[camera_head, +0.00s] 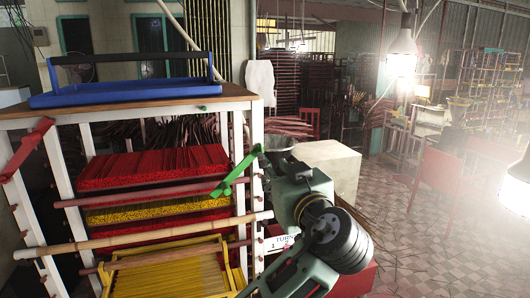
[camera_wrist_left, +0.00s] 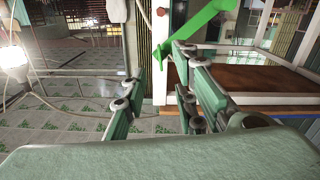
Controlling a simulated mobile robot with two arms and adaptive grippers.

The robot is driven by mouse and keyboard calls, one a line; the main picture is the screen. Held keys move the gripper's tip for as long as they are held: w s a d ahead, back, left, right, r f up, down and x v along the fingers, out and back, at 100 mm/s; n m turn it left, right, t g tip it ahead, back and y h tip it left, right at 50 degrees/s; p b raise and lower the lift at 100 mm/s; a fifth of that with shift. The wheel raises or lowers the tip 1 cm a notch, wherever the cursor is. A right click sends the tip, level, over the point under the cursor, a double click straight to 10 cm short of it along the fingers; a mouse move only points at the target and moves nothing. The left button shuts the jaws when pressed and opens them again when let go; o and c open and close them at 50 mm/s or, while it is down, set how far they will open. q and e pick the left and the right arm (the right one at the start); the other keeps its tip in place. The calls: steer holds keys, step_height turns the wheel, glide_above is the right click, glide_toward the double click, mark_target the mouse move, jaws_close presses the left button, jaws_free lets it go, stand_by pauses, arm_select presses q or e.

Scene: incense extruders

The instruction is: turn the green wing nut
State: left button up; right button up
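The green wing nut (camera_head: 237,172) is a long bright green bar, slanting up to the right on the front right post of the rack in the head view. In the left wrist view the green wing nut (camera_wrist_left: 208,22) slants down toward my left gripper (camera_wrist_left: 170,62). Its lower end shows at the gap between the fingertips; I cannot tell whether they touch. The left gripper's fingers are apart, with nothing clearly clamped. In the head view one of my arms reaches up just right of the bar, and its fingers are hidden. My right gripper cannot be made out.
The white-post rack holds red and yellow incense bundles (camera_head: 150,168) and a yellow frame (camera_head: 165,270). A bamboo pole (camera_head: 140,237) crosses its front. A blue tray (camera_head: 125,92) sits on top. A red wing nut (camera_head: 25,150) is at the left post. Tiled floor (camera_head: 430,245) is open at right.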

arm_select(q)
steer(key=p+x, duration=0.4)
steer(key=x, duration=0.3)
steer(key=shift+w+r, duration=0.15)
steer(key=shift+w, duration=0.15)
steer(key=shift+a, duration=0.1)
steer(key=shift+c, duration=0.3)
steer(key=c, duration=0.6)
jaws_close()
